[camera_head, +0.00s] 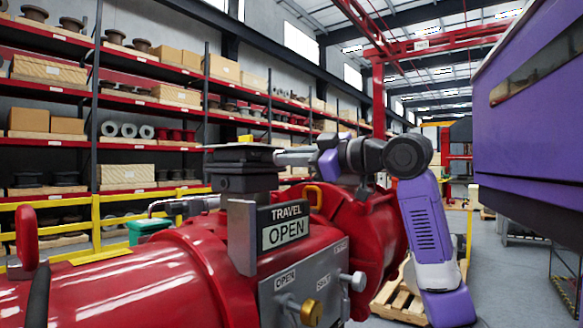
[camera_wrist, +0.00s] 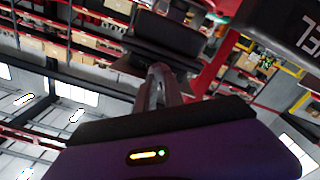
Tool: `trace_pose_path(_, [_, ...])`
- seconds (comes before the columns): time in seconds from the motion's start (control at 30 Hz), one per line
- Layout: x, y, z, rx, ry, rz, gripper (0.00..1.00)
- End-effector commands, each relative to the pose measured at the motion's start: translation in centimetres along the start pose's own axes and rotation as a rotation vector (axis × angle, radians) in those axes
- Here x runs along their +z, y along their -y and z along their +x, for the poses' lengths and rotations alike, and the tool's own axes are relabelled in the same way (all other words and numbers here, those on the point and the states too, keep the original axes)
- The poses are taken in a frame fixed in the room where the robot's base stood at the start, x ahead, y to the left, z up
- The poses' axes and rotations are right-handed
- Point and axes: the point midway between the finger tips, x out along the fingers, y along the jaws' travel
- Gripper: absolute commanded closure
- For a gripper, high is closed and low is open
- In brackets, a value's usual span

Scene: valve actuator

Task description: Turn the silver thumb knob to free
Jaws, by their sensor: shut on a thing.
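A red valve actuator (camera_head: 180,275) fills the lower head view, with a grey panel (camera_head: 318,270) labelled OPEN. The panel carries a brass knob (camera_head: 312,312) and a round silver knob (camera_head: 357,281) at its right edge. I cannot tell whether this is the thumb knob. A black block (camera_head: 243,180) with a flat top plate stands above. My gripper (camera_head: 282,158) reaches in from the right, beside that block and well above the panel. In the wrist view its fingers (camera_wrist: 158,75) are close together at a dark part below the black block (camera_wrist: 165,38); what they hold is hidden.
A TRAVEL OPEN sign (camera_head: 285,225) stands in front of the black block. A yellow rail (camera_head: 105,220) and loaded shelves (camera_head: 140,145) are behind. A pallet (camera_head: 400,300) lies on the floor at right; open floor shows beyond it.

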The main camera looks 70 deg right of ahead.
Motion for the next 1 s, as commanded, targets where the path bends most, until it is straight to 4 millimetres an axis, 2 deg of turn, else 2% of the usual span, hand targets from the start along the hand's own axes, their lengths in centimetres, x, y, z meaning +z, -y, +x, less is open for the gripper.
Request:
trace_pose_path(0.5, [0.12,0.29,-0.03,-0.001,-0.001,-0.407,1.00])
trace_pose_path(1.0, [0.11,0.25,-0.04,-0.002,0.001,-0.528,1.00])
